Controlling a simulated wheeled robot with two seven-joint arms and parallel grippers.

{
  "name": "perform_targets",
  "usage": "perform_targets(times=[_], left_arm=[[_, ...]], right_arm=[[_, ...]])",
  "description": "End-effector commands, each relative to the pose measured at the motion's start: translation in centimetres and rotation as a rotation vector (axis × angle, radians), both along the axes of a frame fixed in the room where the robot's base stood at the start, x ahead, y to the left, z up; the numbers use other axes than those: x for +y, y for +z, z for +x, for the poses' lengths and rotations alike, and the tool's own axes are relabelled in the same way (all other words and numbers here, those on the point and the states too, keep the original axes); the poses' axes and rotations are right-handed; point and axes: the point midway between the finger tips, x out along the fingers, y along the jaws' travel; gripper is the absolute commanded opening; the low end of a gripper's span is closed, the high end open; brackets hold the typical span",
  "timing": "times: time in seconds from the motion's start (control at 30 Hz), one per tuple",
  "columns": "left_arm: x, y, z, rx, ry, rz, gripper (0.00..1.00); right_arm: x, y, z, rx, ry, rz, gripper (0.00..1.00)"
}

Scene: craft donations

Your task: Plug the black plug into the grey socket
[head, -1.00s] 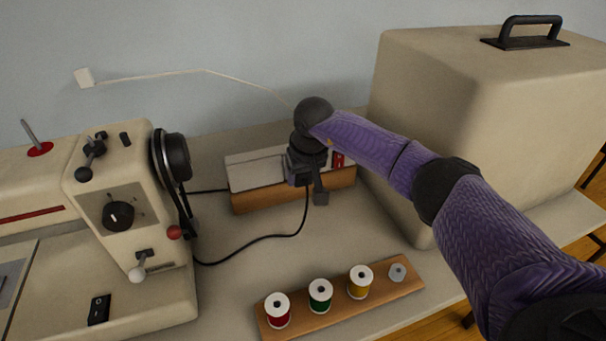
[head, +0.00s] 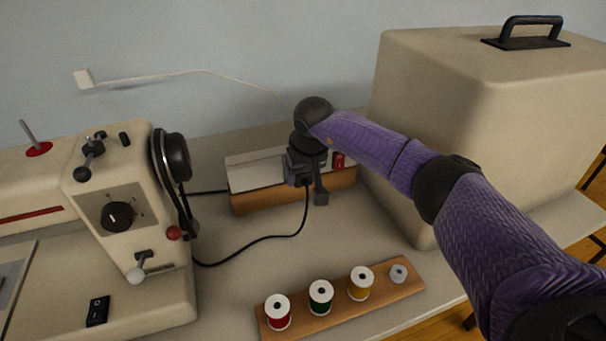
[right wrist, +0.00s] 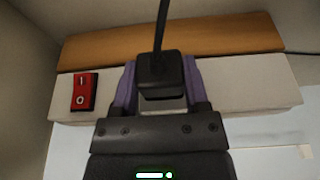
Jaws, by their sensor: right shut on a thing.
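The black plug (right wrist: 158,72) sits between the fingers of my right gripper (right wrist: 158,82), which is shut on it. Its black cord runs away from the plug, and in the head view it loops over the table to the sewing machine. In the head view my right gripper (head: 307,178) is at the front of a pale grey socket box (head: 256,172) mounted on a wooden block (head: 262,198). The box also shows behind the gripper in the right wrist view (right wrist: 240,88). The gripper hides the socket opening, so I cannot tell whether the plug is in it. My left gripper is out of view.
A red rocker switch (right wrist: 84,91) is on the box. The sewing machine (head: 150,230) stands left, and a large beige cover (head: 480,110) with a black handle stands right. A wooden rack (head: 340,310) with thread spools lies in front. The table between is mostly clear.

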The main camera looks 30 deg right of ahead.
Motion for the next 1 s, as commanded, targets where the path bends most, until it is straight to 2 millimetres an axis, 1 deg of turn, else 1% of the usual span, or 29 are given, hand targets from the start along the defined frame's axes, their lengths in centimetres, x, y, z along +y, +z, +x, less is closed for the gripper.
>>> perform_targets(times=[0.23,0.37,1.0], left_arm=[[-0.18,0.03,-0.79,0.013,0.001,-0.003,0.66],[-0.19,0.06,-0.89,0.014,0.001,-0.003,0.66],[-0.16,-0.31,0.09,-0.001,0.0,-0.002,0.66]], right_arm=[[-0.02,-0.01,0.01,-0.001,0.0,-0.001,0.11],[0.0,0.0,0.0,0.0,0.0,0.0,0.11],[-0.01,-0.1,0.12,0.0,0.0,0.0,0.11]])
